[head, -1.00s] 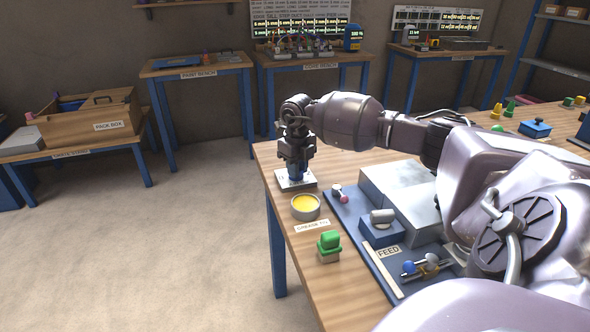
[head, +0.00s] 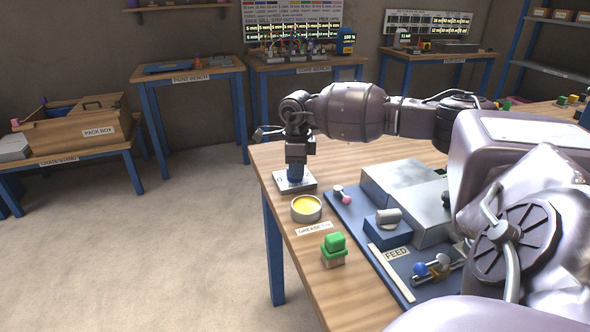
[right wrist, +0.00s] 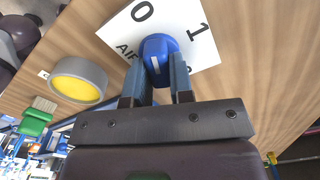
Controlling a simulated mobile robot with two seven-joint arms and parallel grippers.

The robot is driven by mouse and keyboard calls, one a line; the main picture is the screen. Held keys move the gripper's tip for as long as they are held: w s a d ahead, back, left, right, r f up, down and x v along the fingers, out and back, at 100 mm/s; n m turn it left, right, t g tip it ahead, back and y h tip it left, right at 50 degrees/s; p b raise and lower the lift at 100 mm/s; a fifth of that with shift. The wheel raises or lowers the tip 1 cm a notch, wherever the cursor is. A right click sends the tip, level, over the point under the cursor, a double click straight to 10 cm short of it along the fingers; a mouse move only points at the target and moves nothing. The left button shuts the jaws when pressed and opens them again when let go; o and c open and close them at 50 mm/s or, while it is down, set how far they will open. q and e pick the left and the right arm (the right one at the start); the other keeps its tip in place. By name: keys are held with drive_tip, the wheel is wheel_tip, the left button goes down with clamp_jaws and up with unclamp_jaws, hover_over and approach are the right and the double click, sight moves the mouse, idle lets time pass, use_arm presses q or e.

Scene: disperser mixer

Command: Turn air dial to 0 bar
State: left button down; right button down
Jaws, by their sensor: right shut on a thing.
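The air dial is a blue knob (right wrist: 156,46) with a short white mark, on a white plate (right wrist: 203,58). The plate carries a "0" at upper left, a "1" at upper right and partly covered "AIR" lettering. In the head view the plate (head: 307,186) lies at the table's far left corner. My right gripper (right wrist: 160,70) points down over it and is shut on the knob, one finger on each side. In the head view the right gripper (head: 296,178) hides most of the knob. My left gripper is not in view.
A tin of yellow grease (head: 306,209) stands close in front of the plate. A blue mat (head: 345,222) to the right bears grey metal blocks (head: 400,178) and the feed fixture. Bare wood lies behind the plate.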

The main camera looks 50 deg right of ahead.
drive_tip(key=shift+n, duration=0.3)
drive_tip(key=c, duration=1)
unclamp_jaws()
wheel_tip(320, 180, up, 10)
drive_tip(key=shift+f+p, duration=0.15)
drive_tip(key=shift+p, duration=0.3)
drive_tip(key=shift+r, duration=0.6)
